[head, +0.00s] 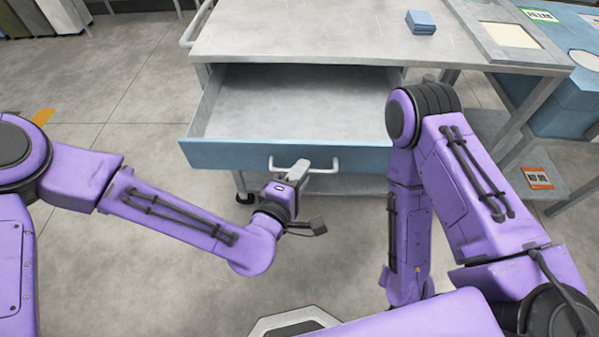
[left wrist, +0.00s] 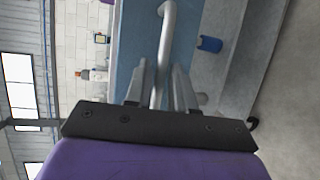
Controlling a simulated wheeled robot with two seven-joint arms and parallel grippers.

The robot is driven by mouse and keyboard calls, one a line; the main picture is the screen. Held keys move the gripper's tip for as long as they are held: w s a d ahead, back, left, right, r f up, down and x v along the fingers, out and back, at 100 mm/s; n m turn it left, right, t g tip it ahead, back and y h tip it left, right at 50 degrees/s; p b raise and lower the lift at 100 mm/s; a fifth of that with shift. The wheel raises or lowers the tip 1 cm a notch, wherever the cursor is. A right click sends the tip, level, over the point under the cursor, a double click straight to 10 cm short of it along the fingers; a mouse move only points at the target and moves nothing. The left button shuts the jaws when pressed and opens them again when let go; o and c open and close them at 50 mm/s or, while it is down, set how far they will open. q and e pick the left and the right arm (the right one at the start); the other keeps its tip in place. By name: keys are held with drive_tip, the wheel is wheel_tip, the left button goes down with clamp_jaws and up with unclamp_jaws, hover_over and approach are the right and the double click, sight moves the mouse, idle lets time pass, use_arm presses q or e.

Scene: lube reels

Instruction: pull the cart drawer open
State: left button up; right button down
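The cart drawer (head: 230,154) has a blue front and stands well out from under the grey cart top. Its inside is empty. The pale bar handle (head: 327,168) is on the drawer front and also shows in the left wrist view (left wrist: 166,40). My left gripper (head: 292,170) is at the left part of the handle. In the left wrist view its two fingers (left wrist: 160,80) stand on either side of the handle bar, with narrow gaps showing, so it looks open around the bar. My right arm is bent at the right; its gripper is not in view.
The cart top (head: 300,35) carries a small blue stack (head: 421,22) and a shallow tray (head: 508,36). A blue bin (head: 570,95) stands at the right. A side rail (head: 190,28) juts out at the cart's left. The floor at left is clear.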

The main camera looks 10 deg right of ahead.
use_arm(q)
drive_tip(key=shift+o, duration=0.5)
drive_tip(key=p+v, duration=0.4)
drive_tip(key=v, duration=0.6)
drive_tip(key=shift+s, duration=0.25)
drive_tip(key=shift+a, duration=0.1)
